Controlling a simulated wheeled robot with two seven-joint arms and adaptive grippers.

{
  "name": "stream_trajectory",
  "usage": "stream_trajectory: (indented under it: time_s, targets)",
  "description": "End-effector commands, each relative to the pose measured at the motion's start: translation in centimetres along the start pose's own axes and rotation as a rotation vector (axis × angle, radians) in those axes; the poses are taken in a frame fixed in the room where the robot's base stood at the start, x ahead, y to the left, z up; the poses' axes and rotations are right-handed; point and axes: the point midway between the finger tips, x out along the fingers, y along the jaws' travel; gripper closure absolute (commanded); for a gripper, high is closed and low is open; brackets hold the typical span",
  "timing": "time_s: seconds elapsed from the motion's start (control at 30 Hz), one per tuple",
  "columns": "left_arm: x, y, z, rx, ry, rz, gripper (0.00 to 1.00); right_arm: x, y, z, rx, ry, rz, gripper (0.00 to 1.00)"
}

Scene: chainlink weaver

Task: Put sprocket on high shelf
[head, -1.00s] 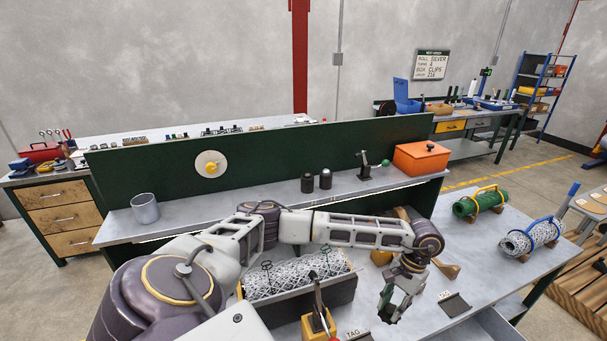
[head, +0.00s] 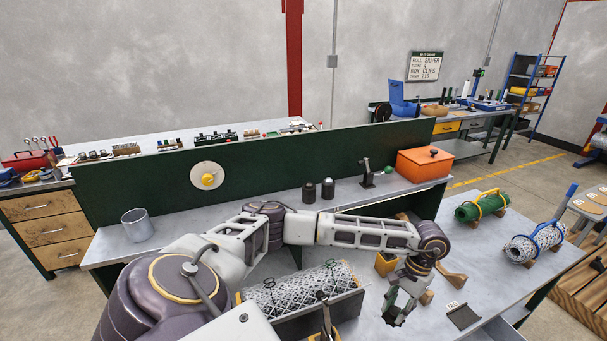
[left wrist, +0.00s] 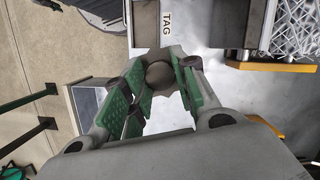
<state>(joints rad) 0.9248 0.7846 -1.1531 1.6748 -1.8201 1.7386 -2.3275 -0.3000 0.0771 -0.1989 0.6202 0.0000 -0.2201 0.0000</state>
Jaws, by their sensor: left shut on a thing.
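My left gripper (head: 396,306) hangs fingers down over the right part of the bench top in the head view. In the left wrist view its green-padded fingers (left wrist: 160,92) are closed around a small grey rounded piece (left wrist: 160,75), which looks like the sprocket; its teeth are hard to make out. In the head view the held piece is mostly hidden by the fingers. The raised shelf (head: 235,211) runs along the back of the bench, above and behind the gripper. My right gripper is not in view.
On the shelf stand a metal cup (head: 134,223), two small dark cylinders (head: 309,192), a black lever tool (head: 367,173) and an orange box (head: 425,163). A mesh roll in a tray (head: 300,290) lies below my arm. Green (head: 481,206) and silver rolls (head: 535,242) lie at right.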

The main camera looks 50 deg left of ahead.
Motion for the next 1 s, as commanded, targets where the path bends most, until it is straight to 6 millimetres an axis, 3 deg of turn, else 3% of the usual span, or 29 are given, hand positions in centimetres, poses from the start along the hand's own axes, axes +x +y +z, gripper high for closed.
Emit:
stream_trajectory:
  time_s: [0.3, 0.63, 0.77, 1.0]
  targets:
    - [-0.2, -0.1, -0.5, -0.001, 0.001, 0.002, 1.00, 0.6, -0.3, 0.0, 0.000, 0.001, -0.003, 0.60]
    - [-1.1, -1.4, -1.8, -0.026, 0.003, 0.008, 1.00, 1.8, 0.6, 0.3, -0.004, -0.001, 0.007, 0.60]
    - [-2.5, -2.5, -2.9, -0.051, 0.004, 0.016, 1.00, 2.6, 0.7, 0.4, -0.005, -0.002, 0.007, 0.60]
    - [-7.2, -6.0, -5.7, -0.136, 0.004, 0.042, 1.00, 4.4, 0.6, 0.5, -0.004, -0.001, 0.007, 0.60]
